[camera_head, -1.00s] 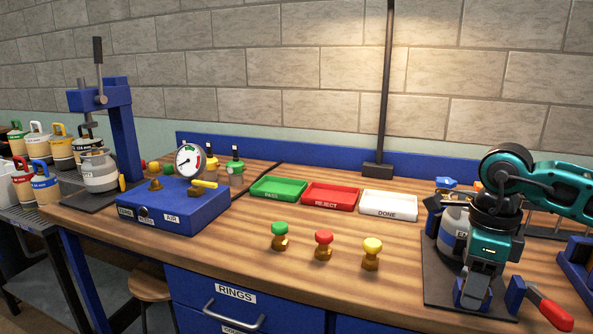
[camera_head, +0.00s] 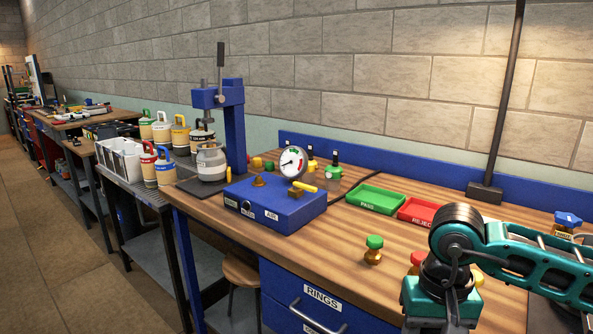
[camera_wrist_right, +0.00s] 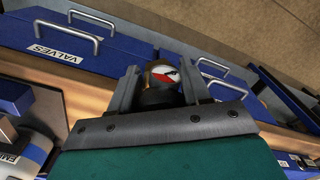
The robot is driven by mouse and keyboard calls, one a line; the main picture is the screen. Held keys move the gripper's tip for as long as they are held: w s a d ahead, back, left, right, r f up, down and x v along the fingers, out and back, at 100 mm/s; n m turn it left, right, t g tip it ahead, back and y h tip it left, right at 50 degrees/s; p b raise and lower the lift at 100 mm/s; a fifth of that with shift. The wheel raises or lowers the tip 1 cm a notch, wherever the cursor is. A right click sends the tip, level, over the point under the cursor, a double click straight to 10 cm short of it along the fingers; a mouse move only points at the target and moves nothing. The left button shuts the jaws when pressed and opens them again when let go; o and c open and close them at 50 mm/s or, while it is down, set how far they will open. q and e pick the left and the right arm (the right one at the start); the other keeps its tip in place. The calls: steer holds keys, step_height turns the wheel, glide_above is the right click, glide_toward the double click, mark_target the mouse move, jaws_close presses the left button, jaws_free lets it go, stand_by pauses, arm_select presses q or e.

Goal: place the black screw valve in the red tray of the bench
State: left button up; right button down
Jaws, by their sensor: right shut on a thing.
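The red tray (camera_head: 418,212), labelled REJECT, lies on the bench at the right in the head view, partly hidden by my right arm. In the right wrist view my right gripper (camera_wrist_right: 160,78) is shut on a small round thing with a dark body, a brass-coloured rim and a red and white face (camera_wrist_right: 163,72). I cannot tell whether this is the black screw valve. In the head view my right wrist (camera_head: 445,285) is over the bench front, and its fingertips are out of view. My left gripper is not in view.
A green PASS tray (camera_head: 376,198) lies left of the red tray. A green-topped brass valve (camera_head: 373,250) stands in front, with a red-topped valve (camera_head: 417,259) partly behind my arm. A blue test box (camera_head: 275,205) and press (camera_head: 236,125) stand left. A lamp post (camera_head: 503,110) rises behind.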

steer(key=shift+w+a+r+n, duration=0.1)
steer(key=shift+a+r+n, duration=0.05)
steer(key=shift+a+n, duration=0.65)
steer(key=shift+d, duration=0.15)
